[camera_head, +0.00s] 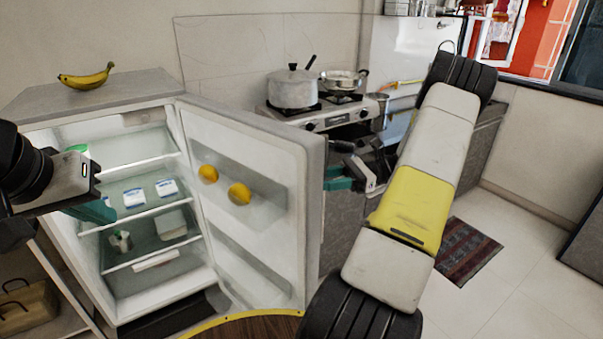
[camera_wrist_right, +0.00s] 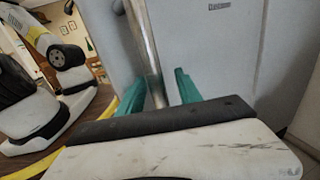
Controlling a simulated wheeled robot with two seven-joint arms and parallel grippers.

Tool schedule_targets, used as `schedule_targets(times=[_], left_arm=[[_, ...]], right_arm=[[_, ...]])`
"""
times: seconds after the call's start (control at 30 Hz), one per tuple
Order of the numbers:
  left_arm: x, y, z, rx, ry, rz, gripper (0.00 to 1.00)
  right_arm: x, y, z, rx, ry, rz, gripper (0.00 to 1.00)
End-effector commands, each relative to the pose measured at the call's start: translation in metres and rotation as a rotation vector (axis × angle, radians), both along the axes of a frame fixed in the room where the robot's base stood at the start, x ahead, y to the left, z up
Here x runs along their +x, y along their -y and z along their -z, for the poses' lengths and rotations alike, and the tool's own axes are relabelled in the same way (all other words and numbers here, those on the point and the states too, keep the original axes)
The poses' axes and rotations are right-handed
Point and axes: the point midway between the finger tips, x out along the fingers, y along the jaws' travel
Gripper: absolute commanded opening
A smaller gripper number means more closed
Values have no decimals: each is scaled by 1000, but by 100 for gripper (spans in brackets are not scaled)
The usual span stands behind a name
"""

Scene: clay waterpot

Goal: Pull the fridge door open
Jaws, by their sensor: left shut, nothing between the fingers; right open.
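The white fridge (camera_head: 110,235) stands at the left in the head view, its shelves in plain sight. Its door (camera_head: 262,155) is swung wide open to the right, with the inner side facing me. In the right wrist view the door's grey outer face (camera_wrist_right: 220,60) and its upright metal handle (camera_wrist_right: 146,45) show. My right gripper (camera_wrist_right: 160,82) is open, with one teal finger on each side of the handle; I cannot tell whether they touch it. It also shows beside the door's edge in the head view (camera_head: 336,178). My left gripper (camera_head: 98,210) is shut and empty before the fridge's left side.
Cartons (camera_head: 166,188) stand on a fridge shelf. A banana (camera_head: 86,76) lies on top. A stove with a pot (camera_head: 292,88) and a pan (camera_head: 342,80) is behind the door. A red rug (camera_head: 462,250) lies on open floor at right.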

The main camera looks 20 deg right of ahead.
Motion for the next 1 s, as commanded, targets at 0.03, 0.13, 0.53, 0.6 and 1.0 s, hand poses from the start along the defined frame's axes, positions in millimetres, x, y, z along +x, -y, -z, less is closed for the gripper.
schedule_targets(times=[0.03, 0.13, 0.53, 0.6, 1.0], left_arm=[[0, 0, 0, 0, 0, 0, 0], [0, 0, 0, 0, 0, 0, 0], [0, 0, 0, 0, 0, 0, 0], [0, 0, 0, 0, 0, 0, 0], [0, 0, 0, 0, 0, 0, 0]], right_arm=[[0, 0, 0, 0, 0, 0, 41], [-1, 2, 0, 0, -1, 0, 41], [-5, 61, 1, -2, 0, 1, 41], [-6, 69, 1, 0, 1, 0, 41], [-7, 77, 0, 0, -1, -2, 41]])
